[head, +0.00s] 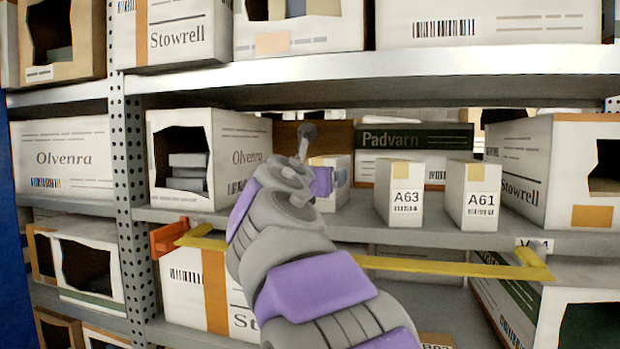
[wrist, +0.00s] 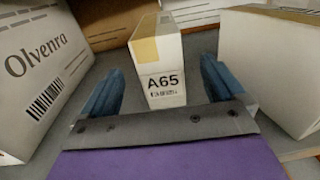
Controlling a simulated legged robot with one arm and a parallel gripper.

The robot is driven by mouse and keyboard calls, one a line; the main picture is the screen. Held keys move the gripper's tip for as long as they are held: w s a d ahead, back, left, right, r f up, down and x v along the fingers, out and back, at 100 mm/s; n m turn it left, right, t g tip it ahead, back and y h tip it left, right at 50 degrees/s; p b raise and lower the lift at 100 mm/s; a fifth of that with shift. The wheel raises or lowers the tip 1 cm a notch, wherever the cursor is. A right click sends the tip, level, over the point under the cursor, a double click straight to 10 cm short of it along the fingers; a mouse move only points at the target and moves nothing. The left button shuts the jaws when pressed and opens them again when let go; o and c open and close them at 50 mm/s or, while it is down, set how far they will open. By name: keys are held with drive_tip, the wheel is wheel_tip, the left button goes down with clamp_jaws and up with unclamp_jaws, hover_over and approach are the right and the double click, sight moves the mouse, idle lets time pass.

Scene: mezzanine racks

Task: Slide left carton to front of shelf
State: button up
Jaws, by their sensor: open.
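The left carton is a small white box labelled A65 (wrist: 165,88), with an orange-yellow patch, upright on the middle shelf. In the head view the carton (head: 338,180) is partly hidden behind my gripper (head: 318,182). In the wrist view my gripper (wrist: 162,85) is open and empty, with one blue finger at each side of the carton's front. A gap shows between each finger and the carton, and I see no contact. Two similar cartons, A63 (head: 400,195) and A61 (head: 474,197), stand to its right. The middle shelf (head: 440,238) has bare surface in front of them.
A large Olvenra box (head: 240,150) stands close on the left; it also shows in the wrist view (wrist: 35,75). A Stowrell box (head: 525,165) stands at the right. A yellow bar (head: 430,265) crosses below the shelf edge. The upper shelf (head: 400,72) hangs overhead.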

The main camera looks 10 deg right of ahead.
drive_tip(key=x, duration=0.2)
drive_tip(key=a+p+x, duration=0.1)
drive_tip(key=x, duration=0.2)
drive_tip(key=shift+w+d, duration=0.2)
drive_tip(key=shift+w, duration=0.3)
drive_tip(key=shift+w+d, duration=0.6)
drive_tip(key=shift+d, duration=0.1)
drive_tip(key=shift+a, duration=0.1)
drive_tip(key=shift+c, duration=0.2)
